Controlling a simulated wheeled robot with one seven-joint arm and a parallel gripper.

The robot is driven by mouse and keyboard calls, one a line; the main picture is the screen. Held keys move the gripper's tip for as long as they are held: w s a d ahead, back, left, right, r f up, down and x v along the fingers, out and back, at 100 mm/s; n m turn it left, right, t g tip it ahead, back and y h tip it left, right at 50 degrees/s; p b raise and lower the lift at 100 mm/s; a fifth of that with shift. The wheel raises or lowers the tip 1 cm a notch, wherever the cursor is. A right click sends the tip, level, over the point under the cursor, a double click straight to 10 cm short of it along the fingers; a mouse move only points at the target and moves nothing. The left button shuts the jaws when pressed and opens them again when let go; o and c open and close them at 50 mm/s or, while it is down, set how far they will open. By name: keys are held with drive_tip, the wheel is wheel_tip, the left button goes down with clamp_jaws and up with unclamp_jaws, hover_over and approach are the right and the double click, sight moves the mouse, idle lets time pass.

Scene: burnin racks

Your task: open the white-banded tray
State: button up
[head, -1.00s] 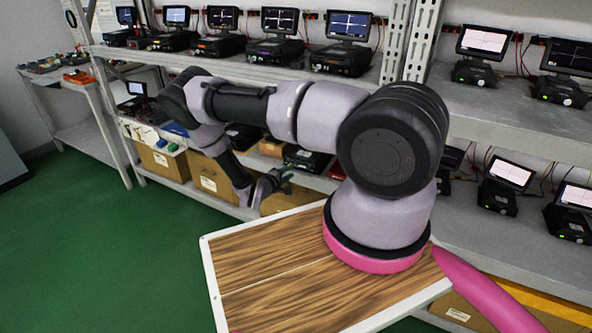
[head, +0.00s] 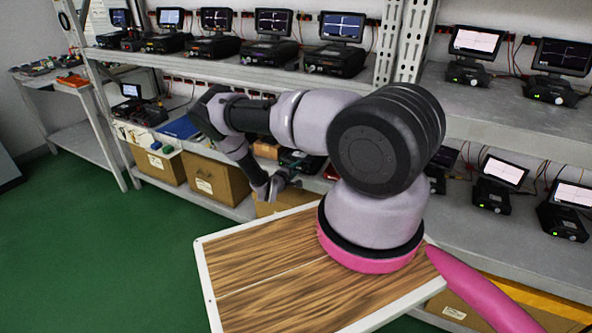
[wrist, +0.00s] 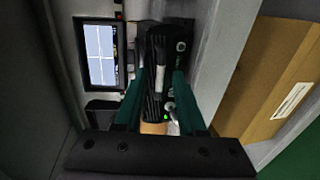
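I cannot make out a white band on any tray in these views. My gripper (wrist: 155,82) is open, with its two teal fingers apart. Between and beyond them is a black device (wrist: 158,45) with knobs and a small green light. A pale grey bar (wrist: 159,80) shows on it between the fingers; I cannot tell whether it is a handle or a band. No grip on it shows. In the head view my gripper (head: 277,186) is low in front of the rack's lower shelves, and my arm hides part of the shelf behind.
A lit screen (wrist: 101,55) stands left of the device in the wrist view. A cardboard box (wrist: 265,75) is at right, past the grey shelf edge (wrist: 216,60). In the head view, boxes (head: 218,181) fill the bottom shelf. The green floor (head: 100,260) at left is clear.

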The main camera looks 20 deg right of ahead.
clamp_jaws()
idle(1.4)
